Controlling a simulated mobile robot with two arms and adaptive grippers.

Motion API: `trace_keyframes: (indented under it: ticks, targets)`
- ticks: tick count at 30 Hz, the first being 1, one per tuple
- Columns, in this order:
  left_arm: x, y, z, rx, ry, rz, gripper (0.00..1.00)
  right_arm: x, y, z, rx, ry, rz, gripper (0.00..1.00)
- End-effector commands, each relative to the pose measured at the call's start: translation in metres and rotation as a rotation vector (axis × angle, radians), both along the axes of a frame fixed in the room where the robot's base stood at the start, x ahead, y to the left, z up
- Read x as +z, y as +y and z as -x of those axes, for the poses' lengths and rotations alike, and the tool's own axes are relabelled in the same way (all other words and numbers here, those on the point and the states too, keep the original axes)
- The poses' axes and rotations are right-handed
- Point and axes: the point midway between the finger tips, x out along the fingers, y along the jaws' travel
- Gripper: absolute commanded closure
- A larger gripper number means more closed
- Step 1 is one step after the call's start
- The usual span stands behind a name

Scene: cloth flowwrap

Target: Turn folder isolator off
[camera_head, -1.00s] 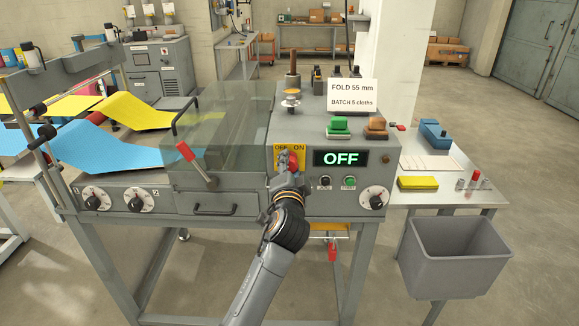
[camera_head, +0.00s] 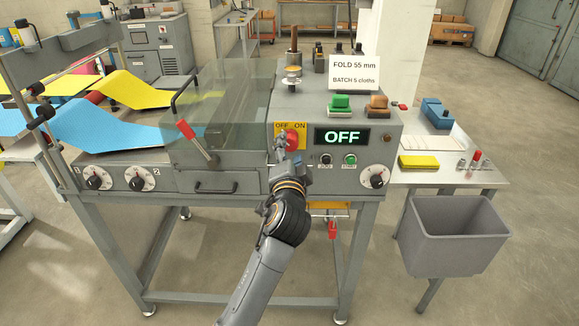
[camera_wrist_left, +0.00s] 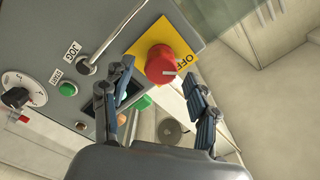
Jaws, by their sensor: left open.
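The folder isolator is a red rotary knob (camera_head: 293,141) on a yellow plate (camera_head: 300,128) marked OFF and ON, on the front of the grey folder. The display (camera_head: 341,137) beside it reads OFF in green. My left gripper (camera_head: 289,158) is just in front of and below the knob in the head view and hides part of the plate. In the left wrist view the knob (camera_wrist_left: 161,65) stands ahead between the open fingers (camera_wrist_left: 163,105), clear of both, with a pale mark pointing toward the word OFF. My right gripper is not in view.
A red-handled lever (camera_head: 190,133) and a clear guard (camera_head: 225,95) are left of the isolator. Small push buttons (camera_head: 350,159) and a dial (camera_head: 375,177) are to its right.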

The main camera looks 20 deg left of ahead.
Motion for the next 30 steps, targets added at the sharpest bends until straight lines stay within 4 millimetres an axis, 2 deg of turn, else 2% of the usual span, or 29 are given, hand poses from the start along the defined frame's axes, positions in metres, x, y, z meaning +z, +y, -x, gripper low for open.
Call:
trace_keyframes:
  ticks: [1, 6, 12, 17, 30]
  targets:
    - [-0.001, -0.004, 0.012, -0.002, 0.001, 0.003, 0.41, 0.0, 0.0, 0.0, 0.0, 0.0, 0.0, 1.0]
    - [-0.001, -0.014, 0.046, -0.002, 0.002, 0.003, 0.41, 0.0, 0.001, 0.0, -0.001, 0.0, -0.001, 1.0]
    - [-0.001, -0.021, 0.073, 0.0, 0.002, 0.003, 0.41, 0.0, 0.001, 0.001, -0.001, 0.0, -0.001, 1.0]
    - [0.0, -0.023, 0.08, 0.0, 0.001, 0.001, 0.41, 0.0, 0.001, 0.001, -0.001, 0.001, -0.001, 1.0]
    - [-0.004, -0.024, 0.079, -0.003, 0.007, 0.002, 0.41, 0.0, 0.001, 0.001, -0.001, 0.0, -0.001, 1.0]
